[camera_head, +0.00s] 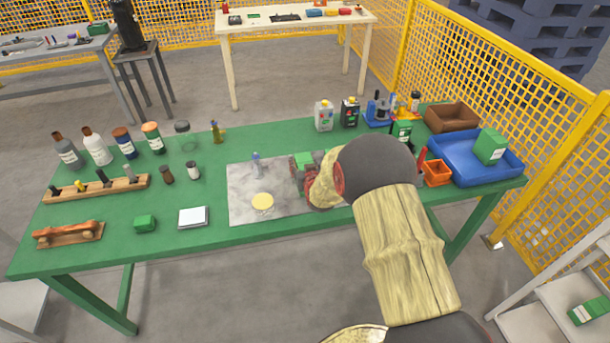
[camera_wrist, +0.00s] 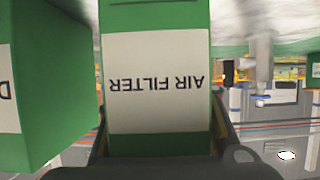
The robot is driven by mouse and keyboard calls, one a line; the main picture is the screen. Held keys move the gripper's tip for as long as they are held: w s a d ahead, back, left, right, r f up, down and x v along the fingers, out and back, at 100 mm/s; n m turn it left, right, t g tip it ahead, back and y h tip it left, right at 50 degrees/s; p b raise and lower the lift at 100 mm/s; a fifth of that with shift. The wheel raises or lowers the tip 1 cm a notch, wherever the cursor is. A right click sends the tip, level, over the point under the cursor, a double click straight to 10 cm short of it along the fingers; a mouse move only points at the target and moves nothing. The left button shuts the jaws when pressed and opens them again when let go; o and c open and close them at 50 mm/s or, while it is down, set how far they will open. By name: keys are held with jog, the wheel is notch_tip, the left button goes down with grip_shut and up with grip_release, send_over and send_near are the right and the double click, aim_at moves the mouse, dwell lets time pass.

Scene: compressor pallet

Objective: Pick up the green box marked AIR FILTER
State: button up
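The green box with a white label reading AIR FILTER fills the middle of the wrist view (camera_wrist: 155,80), its lettering upside down. The dark fingers of my gripper (camera_wrist: 160,135) lie close along both sides of it, with no clear gap, so it looks gripped. In the head view my gripper (camera_head: 310,176) is over the grey-white mat on the green table, with a patch of green at its fingers (camera_head: 303,160). My wrist hides part of it there. I cannot tell whether the box is lifted off the mat.
Another green box (camera_wrist: 40,85) stands close at left in the wrist view. A blue tray (camera_head: 455,165) with a green box (camera_head: 490,146) and an orange bin (camera_head: 437,173) are at right. Bottles line the back left.

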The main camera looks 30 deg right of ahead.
jog(key=c, duration=0.8)
jog(key=shift+c, duration=0.2)
jog(key=shift+r, duration=0.1)
